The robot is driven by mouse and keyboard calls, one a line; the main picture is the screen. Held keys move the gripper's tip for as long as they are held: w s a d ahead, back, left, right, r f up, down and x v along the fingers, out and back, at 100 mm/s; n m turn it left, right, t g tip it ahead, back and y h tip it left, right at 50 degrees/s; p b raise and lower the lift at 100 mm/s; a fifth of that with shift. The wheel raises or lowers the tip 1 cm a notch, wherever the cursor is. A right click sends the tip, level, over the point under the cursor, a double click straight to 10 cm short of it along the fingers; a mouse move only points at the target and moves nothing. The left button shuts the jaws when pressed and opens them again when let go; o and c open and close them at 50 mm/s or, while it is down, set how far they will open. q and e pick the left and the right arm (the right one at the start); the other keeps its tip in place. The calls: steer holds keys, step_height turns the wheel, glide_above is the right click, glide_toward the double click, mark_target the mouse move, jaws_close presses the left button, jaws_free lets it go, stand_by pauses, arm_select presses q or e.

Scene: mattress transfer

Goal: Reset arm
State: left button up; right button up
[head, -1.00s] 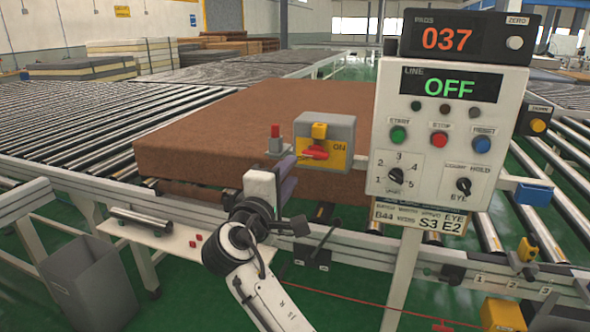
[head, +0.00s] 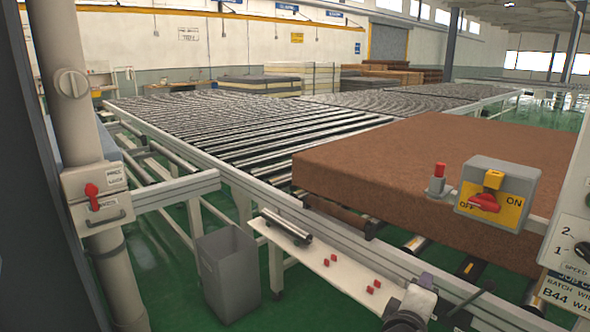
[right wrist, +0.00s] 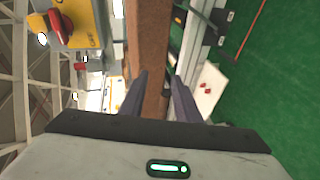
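My right arm shows only in part at the bottom of the head view, with its white wrist end (head: 415,302) in front of the conveyor edge. In the right wrist view my right gripper (right wrist: 160,76) has its two dark fingers apart, with nothing held between them. The brown mattress (right wrist: 148,40) shows beyond the fingers. In the head view the mattress (head: 420,160) lies flat on the rollers at right. A grey switch box (head: 505,172) with a yellow face and red handle (head: 484,202) stands in front of it. My left gripper is not in view.
A red button post (head: 438,180) stands beside the switch box. A white shelf (head: 330,265) with small red blocks sticks out below the conveyor, near a grey bin (head: 228,275). A grey post (head: 90,150) stands at left. The control panel (head: 572,235) is cut off at right.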

steer(key=s+a+f+m+g+y, duration=0.1)
steer(key=s+a+f+y, duration=0.25)
steer(key=s+f, duration=0.55)
steer(key=s+a+f+m+g+y, duration=0.1)
steer(key=s+a+f+y, duration=0.3)
steer(key=f, duration=0.9)
steer(key=s+a+f+m+g+y, duration=0.1)
steer(key=s+f+m, duration=0.2)
steer(key=s, duration=0.5)
steer(key=s+a+f+m+y, duration=0.1)
steer(key=s+f, duration=0.3)
steer(key=s, duration=0.5)
steer(key=shift+s+a+m+g+y, duration=0.2)
steer(key=shift+a+m+g+y, duration=0.2)
steer(key=shift+m+y, duration=0.4)
